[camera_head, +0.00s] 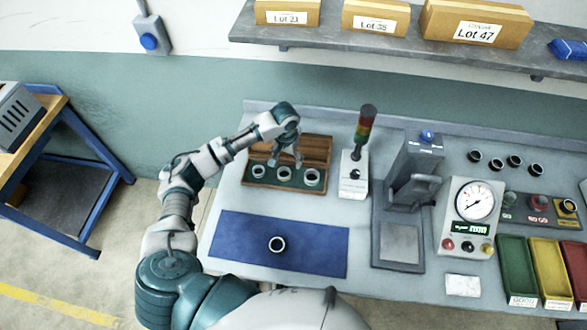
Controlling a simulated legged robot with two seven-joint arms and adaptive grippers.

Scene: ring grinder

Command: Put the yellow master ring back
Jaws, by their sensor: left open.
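An open wooden case (328,146) with a green lining stands at the back left of the bench. It holds three pale rings: a left one (259,171), a middle one (285,173) and a right one (312,177). My left gripper (288,161) is open and points down over the case, near the middle ring; I cannot tell whether it touches anything. A dark-rimmed ring (277,244) lies on the blue mat (322,258). My right gripper is out of view.
A shelf (390,48) hangs above.

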